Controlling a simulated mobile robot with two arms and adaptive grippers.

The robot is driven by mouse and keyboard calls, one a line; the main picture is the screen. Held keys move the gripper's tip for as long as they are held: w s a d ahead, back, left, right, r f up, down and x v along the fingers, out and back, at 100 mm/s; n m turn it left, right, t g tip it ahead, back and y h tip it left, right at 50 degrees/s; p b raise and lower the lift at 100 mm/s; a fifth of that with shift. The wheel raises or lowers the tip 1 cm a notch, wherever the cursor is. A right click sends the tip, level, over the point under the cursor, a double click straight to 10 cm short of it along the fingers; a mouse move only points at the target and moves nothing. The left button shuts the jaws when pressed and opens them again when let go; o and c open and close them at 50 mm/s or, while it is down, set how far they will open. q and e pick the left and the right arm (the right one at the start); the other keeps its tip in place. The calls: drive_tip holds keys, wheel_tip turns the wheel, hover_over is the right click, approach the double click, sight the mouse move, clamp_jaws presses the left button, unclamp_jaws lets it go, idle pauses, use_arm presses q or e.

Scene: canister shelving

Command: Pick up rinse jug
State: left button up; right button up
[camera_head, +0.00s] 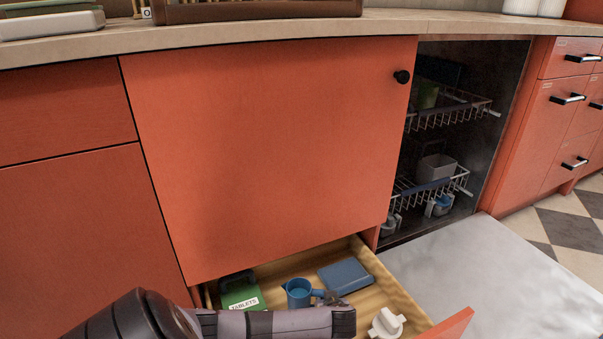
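A small blue jug (297,294), which looks like the rinse jug, stands upright in the open wooden drawer (395,289). Its open top faces up and its handle side points right. My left arm crosses the bottom of the view in front of the drawer and hides the jug's lower part. A small dark part of my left gripper (332,299) seems to show just right of the jug, by its handle. I cannot tell whether it touches the handle or how its fingers stand. My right gripper is not in view.
The drawer also holds a green box labelled TABLETS (240,293), a blue flat box (345,275) and a white knobbed part (386,323). An orange cabinet panel (270,150) rises behind. An open dishwasher with racks (437,184) and its lowered door (480,275) lie right.

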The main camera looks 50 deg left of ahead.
use_arm(q)
clamp_jaws()
drive_tip(key=shift+r, duration=0.1)
idle(0.5)
